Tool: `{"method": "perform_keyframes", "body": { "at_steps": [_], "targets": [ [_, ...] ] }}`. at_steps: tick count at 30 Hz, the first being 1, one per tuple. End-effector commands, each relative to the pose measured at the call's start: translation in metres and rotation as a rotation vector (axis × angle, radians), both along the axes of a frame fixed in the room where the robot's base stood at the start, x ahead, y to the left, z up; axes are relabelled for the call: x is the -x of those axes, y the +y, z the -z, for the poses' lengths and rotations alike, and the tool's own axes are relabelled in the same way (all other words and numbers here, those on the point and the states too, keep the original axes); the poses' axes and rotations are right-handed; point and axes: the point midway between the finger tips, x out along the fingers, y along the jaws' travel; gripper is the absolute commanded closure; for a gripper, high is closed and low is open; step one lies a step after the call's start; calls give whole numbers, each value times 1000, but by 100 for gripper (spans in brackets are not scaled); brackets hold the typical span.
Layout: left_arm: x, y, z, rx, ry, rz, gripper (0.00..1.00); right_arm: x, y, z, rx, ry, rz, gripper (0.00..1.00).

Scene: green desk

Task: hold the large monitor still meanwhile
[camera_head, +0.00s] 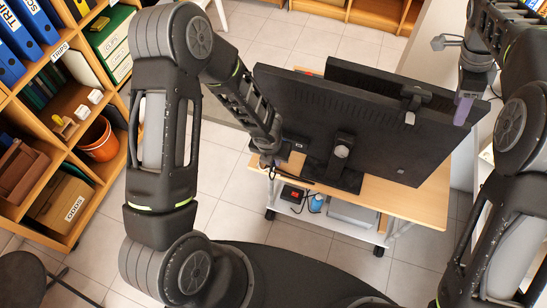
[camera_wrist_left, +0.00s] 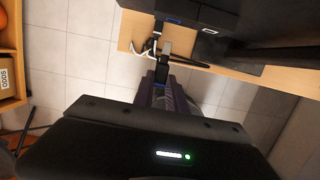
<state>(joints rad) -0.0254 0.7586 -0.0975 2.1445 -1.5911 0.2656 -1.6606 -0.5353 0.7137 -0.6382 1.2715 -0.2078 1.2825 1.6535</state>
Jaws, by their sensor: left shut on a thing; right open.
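A large black monitor (camera_head: 375,135) stands on the wooden desk top (camera_head: 420,205), its back and stand towards me. A second black screen (camera_head: 365,76) shows behind it. My left gripper (camera_head: 267,163) is low by the monitor's left lower side. In the left wrist view its purple fingers (camera_wrist_left: 168,92) are shut on a small blue-and-grey plug-like piece (camera_wrist_left: 161,70) with a pale cable (camera_wrist_left: 140,47) near it. My right gripper (camera_head: 463,108) is open at the monitor's right upper edge. I cannot tell whether its purple fingers straddle or touch that edge.
A small black device (camera_head: 411,98) sits at the monitor's top edge. A lower shelf holds a blue bottle (camera_head: 316,203) and a dark box (camera_head: 292,194). A bookcase with blue binders (camera_head: 36,20) and an orange bucket (camera_head: 98,141) stands left. Tiled floor lies between.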

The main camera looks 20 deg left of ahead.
Motion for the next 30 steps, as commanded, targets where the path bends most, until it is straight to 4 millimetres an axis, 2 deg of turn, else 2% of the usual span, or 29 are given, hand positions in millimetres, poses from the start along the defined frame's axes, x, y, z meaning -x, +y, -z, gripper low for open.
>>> {"method": "perform_keyframes", "body": {
  "at_steps": [3, 9, 21, 30],
  "targets": [
    [0, 0, 0, 0, 0, 0, 100, 1, -5, 17, 1, 3, 1, 51],
    [0, 0, 0, 0, 0, 0, 100, 0, -9, 36, 0, 1, 0, 51],
    [0, 0, 0, 0, 0, 0, 100, 0, -11, 43, 0, 0, 0, 51],
    [0, 0, 0, 0, 0, 0, 100, 0, -11, 42, 0, 0, 0, 74]
  ]
}}
